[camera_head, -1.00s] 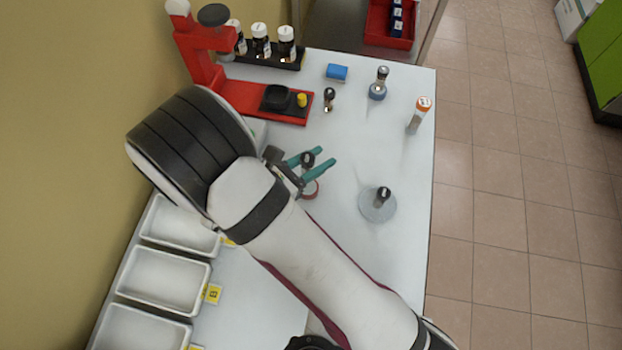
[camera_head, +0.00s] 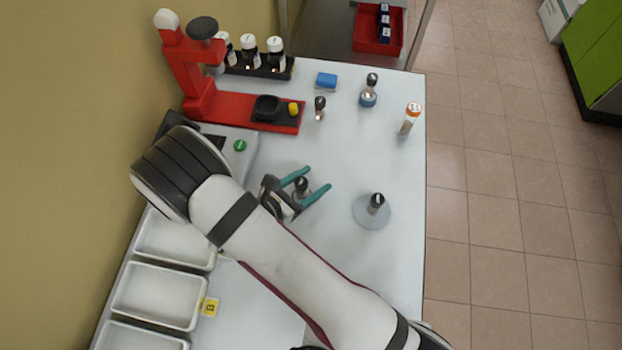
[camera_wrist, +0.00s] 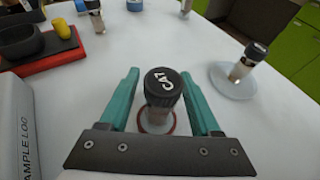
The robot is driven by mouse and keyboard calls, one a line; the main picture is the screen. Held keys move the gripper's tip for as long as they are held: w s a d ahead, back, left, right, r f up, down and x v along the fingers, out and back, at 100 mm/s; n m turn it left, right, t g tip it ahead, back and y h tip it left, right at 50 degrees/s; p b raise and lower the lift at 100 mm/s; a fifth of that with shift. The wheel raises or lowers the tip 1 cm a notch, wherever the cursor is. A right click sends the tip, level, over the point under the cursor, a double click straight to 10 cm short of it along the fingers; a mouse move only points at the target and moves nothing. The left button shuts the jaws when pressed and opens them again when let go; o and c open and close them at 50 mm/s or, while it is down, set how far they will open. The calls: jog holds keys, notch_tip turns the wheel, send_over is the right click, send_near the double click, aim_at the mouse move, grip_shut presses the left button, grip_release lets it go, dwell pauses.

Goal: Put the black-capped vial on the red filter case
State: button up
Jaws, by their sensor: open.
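The black-capped vial (camera_wrist: 163,92) stands upright between the fingers of my gripper (camera_wrist: 158,76) in the wrist view, with white lettering on its cap. The round red-rimmed filter case (camera_wrist: 157,131) shows around its base, and the vial appears to stand on it. Both teal fingers are open, with a gap on each side of the vial. In the head view the vial's cap (camera_head: 301,184) shows between the fingers of my gripper (camera_head: 316,179). The filter case is mostly hidden there by the gripper and vial.
A clear round dish (camera_head: 371,216) bearing another dark-capped vial (camera_head: 376,202) is to the right. White trays (camera_head: 157,295) line the left.

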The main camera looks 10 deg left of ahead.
jog(key=shift+s+a+r, duration=0.1)
jog(key=shift+a+r, duration=0.05)
jog(key=shift+r, duration=0.1)
jog(key=v, duration=1.1)
jog(key=shift+s+a, duration=0.15)
jog(key=shift+s, duration=0.1)
jog(key=d+r+m+g+h, duration=0.1)
jog(key=d+r+m+g, duration=0.35)
jog(key=d+m, duration=0.25)
jog(key=d+r+m+g+h, duration=0.1)
jog(key=d+r+m+g, duration=0.35)
jog(key=d+m, duration=0.3)
jog(key=s+d+r+m+g+y, duration=0.1)
jog(key=s+d+r+m+y, duration=0.1)
jog(key=m, duration=0.8)
jog(key=s+d+r+m+g+y, duration=0.1)
jog(key=s+d+r+m+y, duration=0.1)
jog(key=s+r+m+y, duration=0.2)
jog(key=s+m+y, duration=0.3)
jog(key=m+y, duration=0.2)
jog(key=m, duration=0.1)
jog(key=shift+s+d, duration=0.15)
jog(key=shift+d, duration=0.15)
